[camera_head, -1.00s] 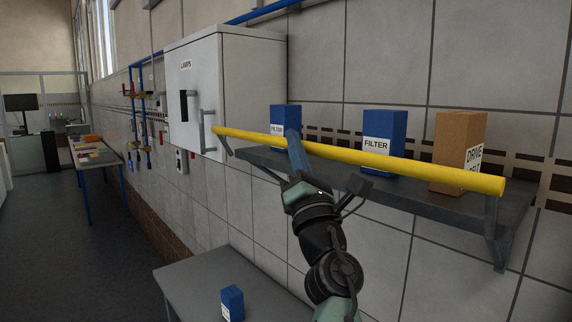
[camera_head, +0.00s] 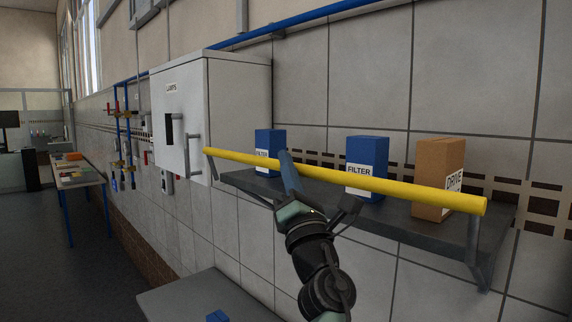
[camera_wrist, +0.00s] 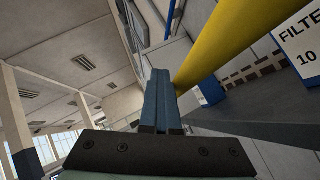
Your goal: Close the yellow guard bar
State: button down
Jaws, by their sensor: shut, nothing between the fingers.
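The yellow guard bar (camera_head: 400,188) runs along the front of the wall shelf (camera_head: 400,222), above the shelf's surface. It reaches from the left end near the cabinet to the right end by the orange box. My gripper (camera_head: 286,158) is shut and empty, with its blue fingers pointing up at the middle-left part of the bar. In the wrist view the shut fingers (camera_wrist: 161,92) stand just left of the yellow bar (camera_wrist: 215,45), very close to it. I cannot tell whether they touch it.
Two blue filter boxes (camera_head: 368,165) (camera_head: 268,142) and an orange box (camera_head: 437,165) stand on the shelf behind the bar. A light grey cabinet (camera_head: 238,110) is on the wall to the left.

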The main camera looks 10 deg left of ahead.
jog(key=shift+w+d+r+m+h+p, duration=0.1)
jog(key=shift+w+d+m+h+p, duration=0.1)
jog(key=shift+m+h+p, duration=0.25)
jog(key=shift+w+d+r+m+h+p, duration=0.1)
jog(key=shift+w+d+m+h+p, duration=0.15)
jog(key=shift+m+h, duration=0.3)
dwell(2.6)
jog(key=shift+a, duration=0.1)
dwell(0.7)
